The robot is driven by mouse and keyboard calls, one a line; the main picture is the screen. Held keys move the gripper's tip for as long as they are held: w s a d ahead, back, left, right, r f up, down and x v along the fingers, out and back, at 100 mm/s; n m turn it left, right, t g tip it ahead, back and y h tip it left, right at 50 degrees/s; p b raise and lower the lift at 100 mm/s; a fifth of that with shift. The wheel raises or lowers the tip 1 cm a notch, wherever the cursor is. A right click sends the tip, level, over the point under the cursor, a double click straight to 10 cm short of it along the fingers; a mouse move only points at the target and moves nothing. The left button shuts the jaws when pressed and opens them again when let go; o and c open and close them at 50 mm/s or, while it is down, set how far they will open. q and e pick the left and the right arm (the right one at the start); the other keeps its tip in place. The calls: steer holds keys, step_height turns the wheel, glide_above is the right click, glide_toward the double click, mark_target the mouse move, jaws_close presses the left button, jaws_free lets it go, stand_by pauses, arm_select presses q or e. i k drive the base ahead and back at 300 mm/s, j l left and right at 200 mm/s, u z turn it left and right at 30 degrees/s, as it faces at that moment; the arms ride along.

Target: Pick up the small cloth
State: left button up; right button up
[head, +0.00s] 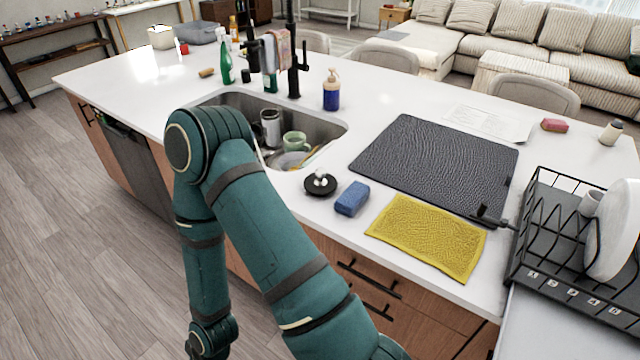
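A yellow textured cloth (427,237) lies flat on the white counter near its front edge, left of the dish rack. A small patterned cloth (283,48) hangs by the faucet behind the sink. One of my teal arms rises from the bottom of the head view, bends over the counter's front edge and comes back down at the left. Its gripper does not show. My other gripper is not in view either. Nothing covers the yellow cloth.
A blue sponge (352,198) and a black round item (320,184) sit left of the yellow cloth. A dark drying mat (440,160) lies behind it. The black dish rack (575,250) stands at right. The sink (325,130) holds a mug (295,141) and other dishes.

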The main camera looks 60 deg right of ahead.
mark_target(354, 197)
steer(key=i+z, duration=0.35)
steer(key=z, duration=0.15)
steer(key=i+j+z, duration=0.2)
steer(key=z, duration=0.25)
steer(key=i+z, duration=0.1)
steer(key=z, duration=1.5)
